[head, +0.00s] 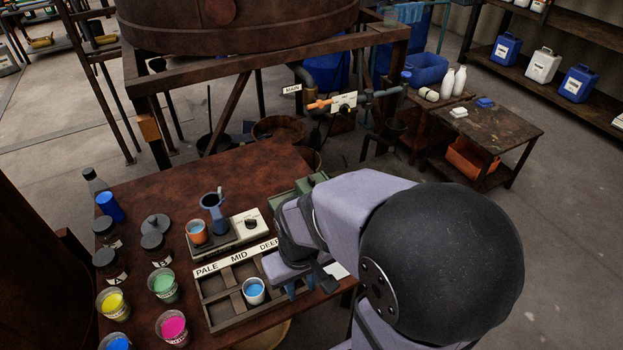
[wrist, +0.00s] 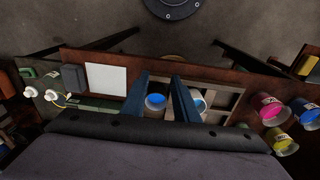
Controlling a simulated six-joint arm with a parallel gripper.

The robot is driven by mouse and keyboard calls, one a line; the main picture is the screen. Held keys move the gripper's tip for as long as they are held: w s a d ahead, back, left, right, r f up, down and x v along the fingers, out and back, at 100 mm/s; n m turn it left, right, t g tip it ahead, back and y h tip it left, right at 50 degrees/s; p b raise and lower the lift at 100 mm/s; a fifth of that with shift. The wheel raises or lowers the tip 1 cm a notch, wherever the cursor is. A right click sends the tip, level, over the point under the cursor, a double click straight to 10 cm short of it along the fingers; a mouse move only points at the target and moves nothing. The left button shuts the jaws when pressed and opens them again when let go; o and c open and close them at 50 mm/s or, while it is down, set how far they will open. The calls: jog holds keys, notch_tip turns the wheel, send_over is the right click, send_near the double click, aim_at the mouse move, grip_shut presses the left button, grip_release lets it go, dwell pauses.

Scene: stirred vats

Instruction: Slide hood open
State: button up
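I cannot pick out a hood for certain in either view. A dark green box-like housing (head: 311,181) stands at the back right of the table, partly behind my arm. My gripper (head: 299,289) is low over the right end of the tray marked PALE, MID, DEEP. In the wrist view its two blue fingers (wrist: 162,76) are apart, and a cup of blue liquid (wrist: 155,102) shows between them. The fingers do not look closed on it; contact is unclear. This cup is hidden in the head view. Another blue-filled cup (head: 254,291) sits in the tray.
The tray (head: 222,325) lies on the rusty table (head: 180,190). Behind it are an orange cup (head: 197,233), a blue holder (head: 213,207) and a white dial unit (head: 250,224). Colour cups and dark-lidded jars crowd the left. A white square (wrist: 106,79) lies flat nearby.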

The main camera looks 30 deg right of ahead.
aim_at(310, 176)
jog(key=w+d+t, duration=0.2)
jog(key=w+d, duration=0.1)
jog(key=w, duration=0.2)
jog(key=w+d+f+t+h, duration=0.1)
jog(key=w+d+t, duration=0.1)
jog(key=w+d, duration=0.2)
jog(key=w+d+t+b, duration=0.1)
jog(key=w+d, duration=0.3)
jog(key=w, duration=0.2)
jog(key=shift+w+d+f+m+t+h, duration=0.2)
jog(key=shift+w+f+m+t+h, duration=0.1)
jog(key=shift+w+t, duration=0.1)
jog(key=w+d+t, duration=0.2)
jog(key=w+d+r+t+y, duration=0.1)
jog(key=w+d, duration=0.1)
jog(key=w, duration=0.1)
jog(key=w+d+t, duration=0.2)
jog(key=w, duration=0.1)
jog(key=shift+r+t+b, duration=0.3)
jog(key=shift+r+b, duration=0.05)
jog(key=shift+b, duration=0.05)
jog(key=shift+w+d+r+n+t+y, duration=0.25)
jog(key=shift+r+n+t+y, duration=0.15)
jog(key=shift+r+t+y, duration=0.15)
jog(key=shift+p+x, duration=0.7)
jog(key=shift+x, duration=3)
grip_shut()
jog(key=shift+f, duration=0.1)
